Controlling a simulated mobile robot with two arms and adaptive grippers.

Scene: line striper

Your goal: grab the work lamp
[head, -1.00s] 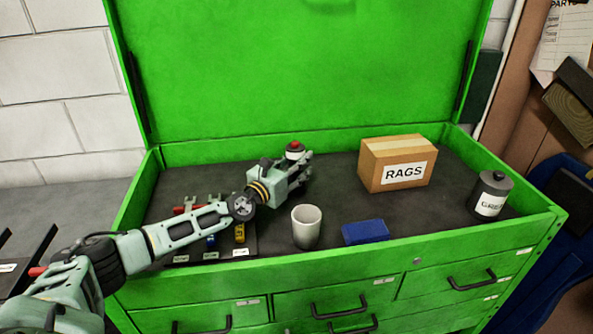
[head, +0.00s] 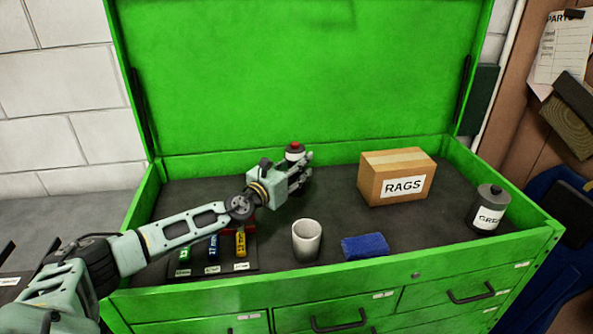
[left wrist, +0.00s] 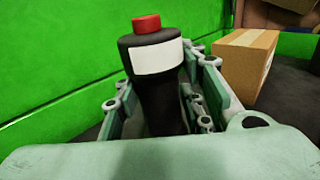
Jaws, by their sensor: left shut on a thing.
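The work lamp (head: 295,149) is a dark upright cylinder with a white band and a red top. It stands near the back wall of the green tool chest, left of the rags box. In the left wrist view the work lamp (left wrist: 157,55) sits between my fingers. My left gripper (head: 303,172) is shut on its dark lower body, with a finger on each side. The lamp's base is hidden by the gripper. My right gripper is not in view.
A cardboard RAGS box (head: 397,177) stands right of the lamp. A white cup (head: 306,240), a blue cloth or sponge (head: 365,246) and a grey can (head: 488,208) are nearer the front. A tool tray (head: 212,267) lies under my left arm. The green lid (head: 300,75) rises behind.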

